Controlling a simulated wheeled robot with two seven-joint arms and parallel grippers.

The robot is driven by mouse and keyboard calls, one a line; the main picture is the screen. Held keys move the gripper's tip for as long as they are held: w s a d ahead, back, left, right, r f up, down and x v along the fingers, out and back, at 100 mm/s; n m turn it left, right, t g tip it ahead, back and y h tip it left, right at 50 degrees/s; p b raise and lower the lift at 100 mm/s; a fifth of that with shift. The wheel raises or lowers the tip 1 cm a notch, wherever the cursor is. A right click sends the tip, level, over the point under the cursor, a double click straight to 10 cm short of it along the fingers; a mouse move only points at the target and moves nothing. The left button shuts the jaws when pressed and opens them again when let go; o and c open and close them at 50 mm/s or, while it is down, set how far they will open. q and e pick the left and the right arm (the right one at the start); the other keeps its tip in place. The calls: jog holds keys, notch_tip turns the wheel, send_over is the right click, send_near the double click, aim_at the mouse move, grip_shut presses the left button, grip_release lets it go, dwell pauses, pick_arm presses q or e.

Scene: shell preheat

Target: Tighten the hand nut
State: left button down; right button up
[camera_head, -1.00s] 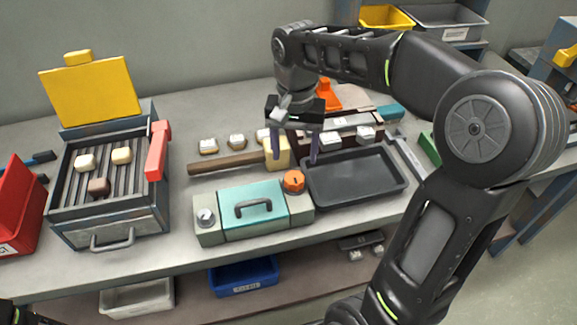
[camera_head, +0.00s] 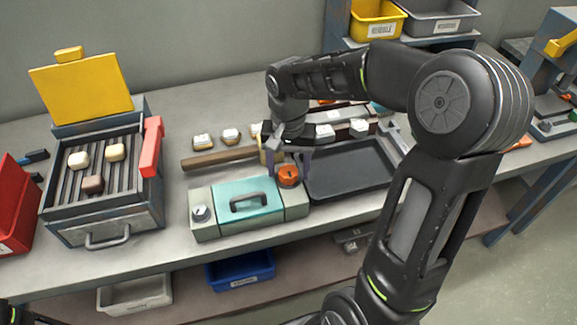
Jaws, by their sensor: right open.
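An orange round knob (camera_head: 288,176), which looks like the hand nut, sits on the right end of a teal and grey box (camera_head: 248,186) on the bench. A dark mark shows on its top. My right gripper (camera_head: 289,163) is open, pointing down, with its two purple-grey fingers at the left and right of the knob, just above or behind it. Whether the fingers touch the knob I cannot tell. A small silver knob (camera_head: 200,213) is on the box's left end. My left gripper is not in view.
A dark empty tray (camera_head: 350,180) lies close to the right of the box. A wooden-handled hammer (camera_head: 210,160) and several pale blocks lie behind. A grill (camera_head: 100,200) with a raised yellow lid stands at left, beside a red bin (camera_head: 15,215).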

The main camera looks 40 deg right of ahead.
grip_shut()
dwell(0.7)
